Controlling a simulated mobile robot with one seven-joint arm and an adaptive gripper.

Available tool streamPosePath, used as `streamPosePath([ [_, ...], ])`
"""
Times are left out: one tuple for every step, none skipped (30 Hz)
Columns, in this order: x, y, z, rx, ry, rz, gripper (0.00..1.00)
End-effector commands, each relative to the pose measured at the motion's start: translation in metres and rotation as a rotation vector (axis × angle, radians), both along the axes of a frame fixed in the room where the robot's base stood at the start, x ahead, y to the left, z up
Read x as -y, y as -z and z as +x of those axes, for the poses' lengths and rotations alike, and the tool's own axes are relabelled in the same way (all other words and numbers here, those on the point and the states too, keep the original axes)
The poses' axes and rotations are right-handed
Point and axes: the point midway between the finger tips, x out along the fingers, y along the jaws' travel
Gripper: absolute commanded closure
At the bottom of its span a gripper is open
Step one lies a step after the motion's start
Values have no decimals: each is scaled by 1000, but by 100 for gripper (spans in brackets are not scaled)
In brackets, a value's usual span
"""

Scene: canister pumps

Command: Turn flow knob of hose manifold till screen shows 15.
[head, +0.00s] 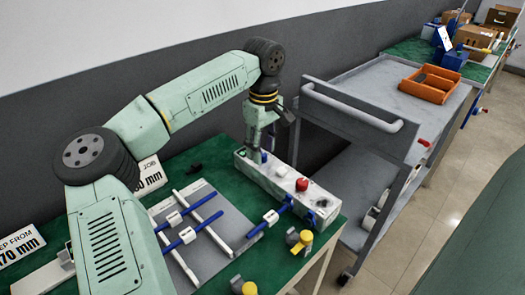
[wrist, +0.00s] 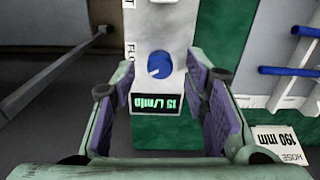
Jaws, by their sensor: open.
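The hose manifold (head: 318,203) is a long pale block on the green bench. In the wrist view, its flow knob (wrist: 160,64) is blue with a white pointer line, on the manifold's pale face (wrist: 168,18). Below it, the screen (wrist: 156,103) shows green characters that read 15 L/min, seen at an angle. My gripper (wrist: 160,78) is open, its purple pads on the left and right of the knob, with visible gaps and nothing held. In the head view my gripper (head: 262,142) points down at the manifold's far end and largely hides the knob there.
A red knob (head: 302,184) stands on the manifold's near half. Blue-handled valves (head: 271,217) and yellow-topped fittings (head: 300,242) are close by. A grey cart (head: 365,85) with an orange tray (head: 430,83) stands to the right. A hose sign (wrist: 280,144) lies at lower right.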

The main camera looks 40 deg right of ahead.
Motion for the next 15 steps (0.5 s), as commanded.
streamPosePath([
  [1,-10,0,3,1,-3,59],
  [1,-16,0,2,1,-4,59],
  [1,-25,0,3,0,-3,59],
  [1,-32,0,4,0,-1,59],
  [1,-38,0,3,0,-3,59],
  [2,-47,0,3,0,-4,59],
  [2,-54,0,3,-1,-3,59],
  [2,-60,0,3,-1,-2,59],
  [2,-68,0,2,-1,-3,59],
  [2,-74,0,2,0,-3,59],
  [2,-79,-1,2,1,-2,59],
  [2,-85,0,1,0,-2,59],
  [2,-89,0,2,0,-3,59],
  [2,-93,0,2,0,-3,59],
  [2,-97,0,1,-1,-2,59],
])
